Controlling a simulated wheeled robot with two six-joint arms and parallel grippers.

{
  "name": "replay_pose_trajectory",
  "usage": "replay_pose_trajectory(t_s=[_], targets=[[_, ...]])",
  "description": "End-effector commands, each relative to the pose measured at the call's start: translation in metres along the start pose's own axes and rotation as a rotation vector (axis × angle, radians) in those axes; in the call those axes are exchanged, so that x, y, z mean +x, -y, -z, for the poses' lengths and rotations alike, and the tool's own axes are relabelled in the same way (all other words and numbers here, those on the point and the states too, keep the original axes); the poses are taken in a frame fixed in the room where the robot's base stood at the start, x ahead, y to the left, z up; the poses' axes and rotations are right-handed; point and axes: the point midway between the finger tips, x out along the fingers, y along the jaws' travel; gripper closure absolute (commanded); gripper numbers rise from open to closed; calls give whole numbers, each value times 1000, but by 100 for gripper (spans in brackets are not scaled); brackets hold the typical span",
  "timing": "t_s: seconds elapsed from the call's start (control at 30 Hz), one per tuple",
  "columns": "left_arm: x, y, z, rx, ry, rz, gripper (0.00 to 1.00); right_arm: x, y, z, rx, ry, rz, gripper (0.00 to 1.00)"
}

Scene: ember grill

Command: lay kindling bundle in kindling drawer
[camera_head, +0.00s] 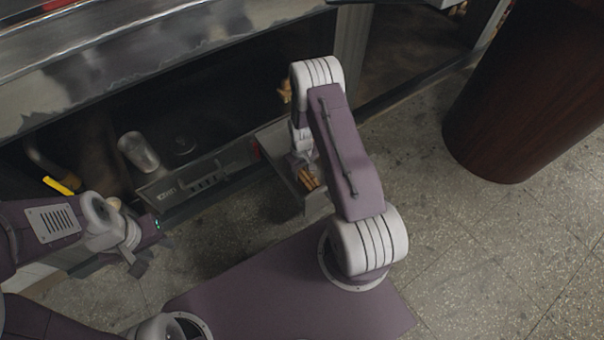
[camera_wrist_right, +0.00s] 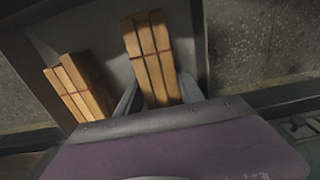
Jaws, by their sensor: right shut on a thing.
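In the right wrist view, my right gripper (camera_wrist_right: 157,95) is shut on a kindling bundle (camera_wrist_right: 150,50) of pale sticks with a dark red tie. The bundle is over the grey floor of the open kindling drawer (camera_wrist_right: 104,50); I cannot tell whether it touches the floor. A second, similar bundle (camera_wrist_right: 72,85) lies in the drawer to its left, apart from it. In the head view the drawer (camera_head: 318,203) is pulled out, with sticks (camera_head: 308,179) showing inside; my right arm hides most of it. My left gripper (camera_head: 150,248) is away to the left, its jaw opening unclear.
A metal cup (camera_head: 138,152) stands left of the drawer near a panel with slots (camera_head: 190,185). A yellow-handled item (camera_head: 62,186) is near my left arm. A large dark red-brown cylinder (camera_head: 530,95) stands at right. The speckled floor (camera_head: 440,240) is clear at lower right.

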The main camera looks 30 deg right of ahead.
Motion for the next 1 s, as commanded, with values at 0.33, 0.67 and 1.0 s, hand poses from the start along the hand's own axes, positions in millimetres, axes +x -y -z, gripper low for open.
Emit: replay_pose_trajectory(t_s=[0.33,0.67,1.0], targets=[[0,0,0,0,0,0,64,2,0,0,0,1,0,33],[-16,0,2,0,0,0,64,-20,0,0,0,0,0,33],[-73,-1,8,0,-1,0,64,-105,0,0,0,1,0,33]])
